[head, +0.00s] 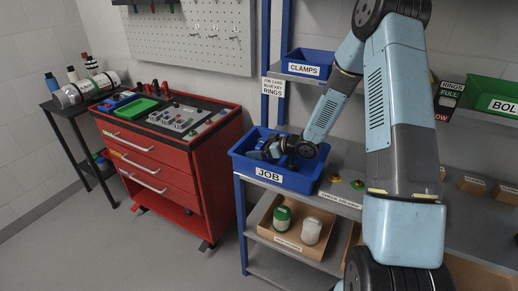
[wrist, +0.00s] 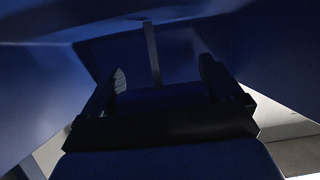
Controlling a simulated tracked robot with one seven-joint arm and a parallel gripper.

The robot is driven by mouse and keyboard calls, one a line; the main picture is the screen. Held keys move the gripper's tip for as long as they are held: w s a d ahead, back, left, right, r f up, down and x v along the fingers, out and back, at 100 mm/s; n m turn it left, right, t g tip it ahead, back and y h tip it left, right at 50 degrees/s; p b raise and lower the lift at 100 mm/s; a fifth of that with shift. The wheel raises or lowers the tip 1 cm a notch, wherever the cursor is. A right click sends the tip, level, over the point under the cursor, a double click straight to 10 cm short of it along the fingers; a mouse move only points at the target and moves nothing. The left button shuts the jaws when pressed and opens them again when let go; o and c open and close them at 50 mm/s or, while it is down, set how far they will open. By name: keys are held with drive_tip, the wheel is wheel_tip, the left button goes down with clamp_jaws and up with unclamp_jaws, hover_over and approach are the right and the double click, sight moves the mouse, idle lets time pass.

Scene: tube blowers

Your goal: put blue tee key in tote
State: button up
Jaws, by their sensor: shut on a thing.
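The blue tote labelled JOB (head: 270,176) stands on the workbench in the head view. My gripper (head: 265,150) is down inside it, partly hidden by its rim and my wrist. In the wrist view the tote's dark blue walls (wrist: 40,90) surround my gripper (wrist: 163,80). A thin dark bar, which appears to be the tee key (wrist: 152,52), stands up between the two fingers. My gripper is shut on it. The key's colour and its lower part are too dark or hidden to tell.
A blue CLAMPS bin (head: 305,66) sits on a shelf above the tote. A job card (head: 273,87) hangs on the post. Small round pieces (head: 357,184) lie right of the tote. A box (head: 268,228) with two canisters is below. A red cabinet (head: 170,160) stands left.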

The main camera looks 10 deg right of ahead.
drive_tip(key=shift+f, duration=0.15)
drive_tip(key=o, duration=0.8)
drive_tip(key=shift+c, duration=0.2)
drive_tip(key=shift+s+d+r, duration=0.1)
drive_tip(key=shift+d+r, duration=0.05)
drive_tip(key=shift+r, duration=0.05)
drive_tip(key=shift+v, duration=3.55)
